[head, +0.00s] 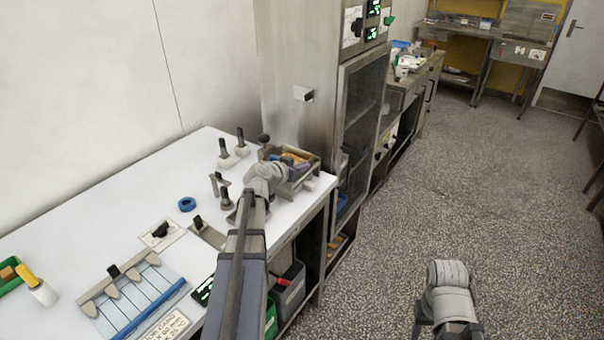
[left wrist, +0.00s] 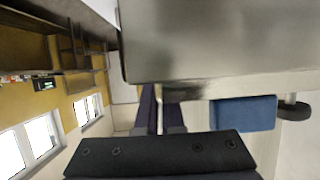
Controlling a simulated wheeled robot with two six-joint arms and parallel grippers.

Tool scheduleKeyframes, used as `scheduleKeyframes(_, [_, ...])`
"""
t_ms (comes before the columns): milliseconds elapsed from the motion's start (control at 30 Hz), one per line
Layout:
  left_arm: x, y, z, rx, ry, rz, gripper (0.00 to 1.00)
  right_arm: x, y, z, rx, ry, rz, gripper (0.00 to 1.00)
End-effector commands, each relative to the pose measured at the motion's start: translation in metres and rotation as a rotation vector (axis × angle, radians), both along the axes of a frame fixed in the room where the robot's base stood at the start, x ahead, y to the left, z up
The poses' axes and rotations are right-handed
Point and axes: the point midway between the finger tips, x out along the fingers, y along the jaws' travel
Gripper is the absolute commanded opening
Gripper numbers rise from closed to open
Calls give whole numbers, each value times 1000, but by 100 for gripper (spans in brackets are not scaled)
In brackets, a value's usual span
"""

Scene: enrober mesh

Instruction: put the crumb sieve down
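A metal, box-like piece (left wrist: 220,45), which I take to be the crumb sieve, fills the top of the left wrist view, very close. My left gripper (left wrist: 160,112) shows there as two dark purple fingers, close together at the end of its thin metal rim. They look shut on that rim, though the contact is partly hidden. In the head view my left wrist covers much of the gripper, at the steel tray (head: 312,181) on the bench's far right corner. I cannot clearly separate sieve from tray there.
A steel cabinet (head: 300,60) stands behind the tray. Bins (head: 290,290) sit below the bench edge. The floor at right is clear.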

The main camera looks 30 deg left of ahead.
Motion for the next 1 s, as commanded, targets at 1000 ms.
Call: scheduleKeyframes(1000, [-6, 0, 5, -1, 0, 1, 35, 0, 0, 5, 0, 0, 0, 50])
